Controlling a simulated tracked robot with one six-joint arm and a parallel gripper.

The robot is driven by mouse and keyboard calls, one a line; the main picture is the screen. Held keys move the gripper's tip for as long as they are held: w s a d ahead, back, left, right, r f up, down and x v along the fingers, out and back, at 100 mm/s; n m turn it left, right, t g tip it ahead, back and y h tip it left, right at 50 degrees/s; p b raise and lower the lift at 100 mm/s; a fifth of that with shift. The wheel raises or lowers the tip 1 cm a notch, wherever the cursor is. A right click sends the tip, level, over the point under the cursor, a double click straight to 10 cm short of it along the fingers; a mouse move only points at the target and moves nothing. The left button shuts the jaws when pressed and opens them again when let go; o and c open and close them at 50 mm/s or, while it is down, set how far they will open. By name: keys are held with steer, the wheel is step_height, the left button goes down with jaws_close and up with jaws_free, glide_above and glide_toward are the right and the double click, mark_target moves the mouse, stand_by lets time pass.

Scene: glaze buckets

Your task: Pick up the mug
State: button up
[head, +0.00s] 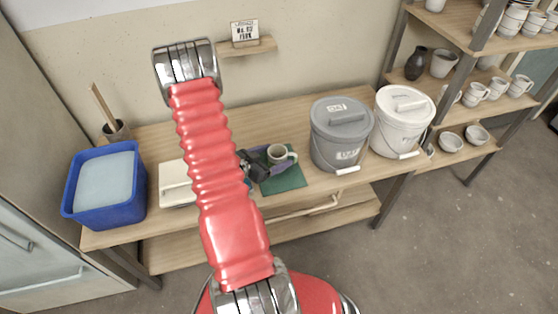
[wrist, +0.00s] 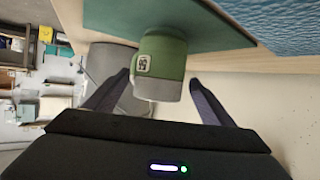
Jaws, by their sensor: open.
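The mug (head: 279,154) stands on a dark green mat (head: 289,180) on the wooden workbench. In the head view it looks pale, with a handle at its right. In the wrist view the mug (wrist: 163,62) is green with a pale band and a small dark-and-white label; the mat (wrist: 215,25) is behind it. My gripper (head: 277,158) is at the mug, partly hidden by my arm. In the wrist view my gripper (wrist: 160,78) is open, one finger on each side of the mug, with gaps showing.
A grey lidded bucket (head: 340,145) and a white lidded bucket (head: 400,125) stand right of the mug. A blue tub (head: 75,200) is at the left end. Shelves at right hold more mugs (head: 475,94) and bowls. A small sign (head: 244,31) sits on a wall ledge.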

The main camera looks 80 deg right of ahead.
steer(key=c, duration=1.4)
steer(key=shift+r, duration=0.1)
step_height(320, 180, up, 10)
stand_by(0.3)
stand_by(0.5)
